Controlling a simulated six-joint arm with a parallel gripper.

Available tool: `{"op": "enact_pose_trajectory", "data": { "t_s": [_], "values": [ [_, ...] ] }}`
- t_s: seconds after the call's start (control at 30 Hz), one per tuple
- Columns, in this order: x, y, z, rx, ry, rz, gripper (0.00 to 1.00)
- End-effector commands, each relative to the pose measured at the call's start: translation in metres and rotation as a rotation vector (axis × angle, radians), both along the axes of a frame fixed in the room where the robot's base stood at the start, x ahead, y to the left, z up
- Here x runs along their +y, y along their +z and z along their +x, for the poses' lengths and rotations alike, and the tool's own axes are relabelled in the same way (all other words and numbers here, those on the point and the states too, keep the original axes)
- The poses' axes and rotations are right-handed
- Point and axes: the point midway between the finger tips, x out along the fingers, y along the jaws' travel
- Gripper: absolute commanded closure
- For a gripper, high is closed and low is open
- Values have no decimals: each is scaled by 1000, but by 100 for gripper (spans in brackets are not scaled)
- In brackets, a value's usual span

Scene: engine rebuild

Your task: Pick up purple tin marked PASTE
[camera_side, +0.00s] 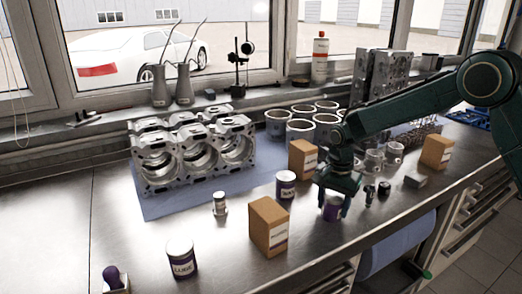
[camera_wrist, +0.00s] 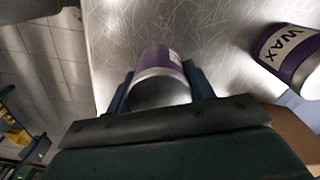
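A purple tin with a pale rim stands on the metal bench in the side view (camera_side: 333,208), and it shows between my fingers in the wrist view (camera_wrist: 160,58). Only a sliver of its label shows, so its word cannot be read. My gripper (camera_side: 334,203) points down around this tin, one finger on each side. In the wrist view my gripper (camera_wrist: 158,88) has both fingers close against the tin's sides; I cannot tell whether they press on it. A purple tin marked WAX (camera_wrist: 290,52) stands to the right there.
In the side view, a purple-and-white tin (camera_side: 286,184) and a cardboard box (camera_side: 268,226) stand left of my gripper. Another box (camera_side: 302,159) is behind it. Small dark parts (camera_side: 384,188) lie close on the right. A labelled tin (camera_side: 181,258) stands front left. The bench's front edge is near.

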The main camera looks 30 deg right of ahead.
Motion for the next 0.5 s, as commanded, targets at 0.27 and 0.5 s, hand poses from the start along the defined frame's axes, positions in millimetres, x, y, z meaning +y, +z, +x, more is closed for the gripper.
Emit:
{"op": "enact_pose_trajectory", "data": {
  "t_s": [0.27, 0.5],
  "values": [
    [0, 1, 0, -1, 0, 0, 79],
    [0, 11, 1, -3, 0, 0, 79]
  ]
}}
